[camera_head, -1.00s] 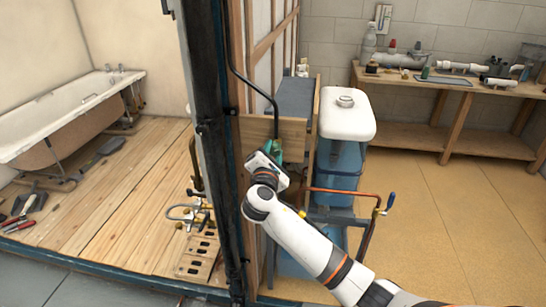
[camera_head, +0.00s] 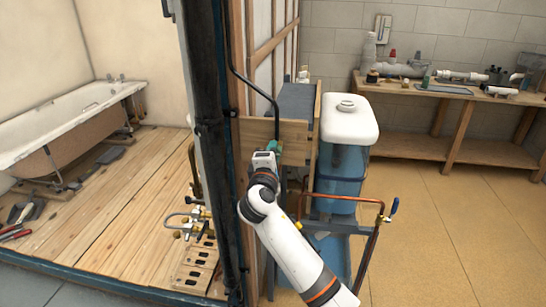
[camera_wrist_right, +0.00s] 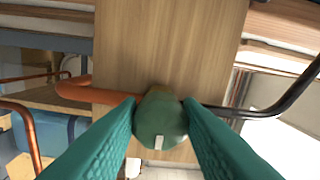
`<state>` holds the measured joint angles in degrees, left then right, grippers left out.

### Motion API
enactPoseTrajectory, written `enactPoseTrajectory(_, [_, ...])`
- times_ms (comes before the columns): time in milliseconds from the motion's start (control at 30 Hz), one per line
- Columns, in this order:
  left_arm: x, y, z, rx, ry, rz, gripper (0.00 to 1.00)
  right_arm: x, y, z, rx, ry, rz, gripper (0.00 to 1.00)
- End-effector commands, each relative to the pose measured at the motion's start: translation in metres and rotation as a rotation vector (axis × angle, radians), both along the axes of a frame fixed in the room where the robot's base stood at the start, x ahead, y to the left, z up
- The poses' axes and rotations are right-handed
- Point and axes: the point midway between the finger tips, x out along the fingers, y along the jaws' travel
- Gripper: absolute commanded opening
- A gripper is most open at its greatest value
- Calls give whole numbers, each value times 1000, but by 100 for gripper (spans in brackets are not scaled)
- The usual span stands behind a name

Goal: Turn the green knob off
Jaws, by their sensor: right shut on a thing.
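The green knob (camera_wrist_right: 160,121) is in the middle of the right wrist view, with a small white mark on its lower front. It sits in front of a wooden board (camera_wrist_right: 175,45), where an orange copper pipe (camera_wrist_right: 85,90) and a black pipe (camera_wrist_right: 270,105) meet behind it. My right gripper (camera_wrist_right: 161,118) has its two green fingers against both sides of the knob, shut on it. My left gripper is not in view.
A blue tank with a white lid (camera_head: 348,118) stands just right of my arm. A dark post (camera_head: 212,150) stands close on the left. Open floor (camera_head: 450,220) lies to the right.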

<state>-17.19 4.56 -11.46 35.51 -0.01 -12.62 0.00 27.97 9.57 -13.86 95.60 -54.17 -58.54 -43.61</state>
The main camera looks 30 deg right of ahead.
Motion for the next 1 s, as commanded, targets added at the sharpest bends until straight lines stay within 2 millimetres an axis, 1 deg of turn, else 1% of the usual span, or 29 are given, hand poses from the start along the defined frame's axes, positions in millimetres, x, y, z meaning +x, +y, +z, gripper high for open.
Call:
enactPoseTrajectory(33, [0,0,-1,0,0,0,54,0,0,-2,6,0,1,10])
enactPoseTrajectory(400, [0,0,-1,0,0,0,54,0,0,-2,10,-1,0,10])
enactPoseTrajectory(433, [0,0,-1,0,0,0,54,0,0,-2,10,-1,0,34])
enactPoseTrajectory(500, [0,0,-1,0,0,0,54,0,0,-2,10,-2,1,45])
enactPoseTrajectory(567, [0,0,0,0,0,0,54,0,0,-2,10,-2,0,54])
enactPoseTrajectory(867, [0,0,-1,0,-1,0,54,-1,1,-1,8,-3,0,54])
enactPoseTrajectory(1000, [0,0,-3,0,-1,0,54,-12,9,-2,9,-4,2,54])
